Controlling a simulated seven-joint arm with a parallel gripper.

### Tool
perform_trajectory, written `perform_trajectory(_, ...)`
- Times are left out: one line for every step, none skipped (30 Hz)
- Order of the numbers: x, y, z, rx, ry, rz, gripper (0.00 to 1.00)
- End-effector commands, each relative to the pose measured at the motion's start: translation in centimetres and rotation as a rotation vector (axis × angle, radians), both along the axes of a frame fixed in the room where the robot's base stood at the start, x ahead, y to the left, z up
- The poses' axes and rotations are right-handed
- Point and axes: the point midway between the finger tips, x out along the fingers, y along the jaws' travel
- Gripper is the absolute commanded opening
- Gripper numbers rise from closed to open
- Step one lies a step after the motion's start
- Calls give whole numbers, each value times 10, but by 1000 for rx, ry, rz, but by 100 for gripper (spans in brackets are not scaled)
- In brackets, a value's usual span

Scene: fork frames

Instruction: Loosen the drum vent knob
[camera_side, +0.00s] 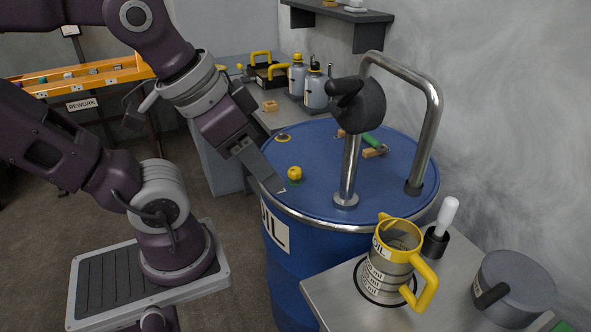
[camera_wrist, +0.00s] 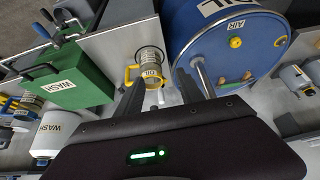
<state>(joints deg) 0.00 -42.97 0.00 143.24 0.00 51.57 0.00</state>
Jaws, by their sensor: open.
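The blue drum (camera_side: 330,190) stands upright, with a yellow vent knob (camera_side: 294,173) on its lid near the left edge. In the wrist view the knob (camera_wrist: 235,42) sits beside an "AIR" label on the drum lid (camera_wrist: 215,50). My gripper (camera_side: 278,187) is open and empty, left of the knob in the side view, its fingers overlapping the drum's near-left rim. In the wrist view the gripper (camera_wrist: 160,84) has its fingers apart, with the knob up and right of them. It is not around the knob. The exact gap is unclear.
A metal pump with a bent pipe (camera_side: 437,130) and dark handle rises from the lid. A flat yellow-ringed fitting (camera_side: 283,137) lies behind the knob. A yellow-handled OIL jug (camera_side: 398,250) stands on a front table. Bottles (camera_side: 314,92) stand on the back bench.

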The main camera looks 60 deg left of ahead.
Motion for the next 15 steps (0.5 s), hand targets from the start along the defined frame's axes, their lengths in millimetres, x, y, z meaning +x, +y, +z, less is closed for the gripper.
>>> perform_trajectory(0, 0, 0, 0, 0, 0, 45)
perform_trajectory(0, 0, 0, 0, 0, 0, 51)
perform_trajectory(3, 2, 2, 0, 2, -1, 59)
perform_trajectory(8, 5, 5, 0, 5, -1, 59)
perform_trajectory(17, 10, 9, 0, 12, -2, 59)
perform_trajectory(34, 23, 16, 4, 26, -6, 59)
perform_trajectory(50, 37, 20, 12, 40, -6, 59)
perform_trajectory(68, 54, 24, 25, 60, -4, 59)
perform_trajectory(92, 83, 25, 47, 92, 1, 59)
perform_trajectory(109, 105, 22, 65, 122, 6, 59)
perform_trajectory(123, 127, 16, 79, 155, 8, 59)
perform_trajectory(138, 152, 6, 91, 200, 10, 59)
perform_trajectory(148, 168, -3, 95, 233, 9, 59)
perform_trajectory(157, 183, -15, 93, 266, 9, 59)
perform_trajectory(168, 203, -33, 81, 312, 7, 59)
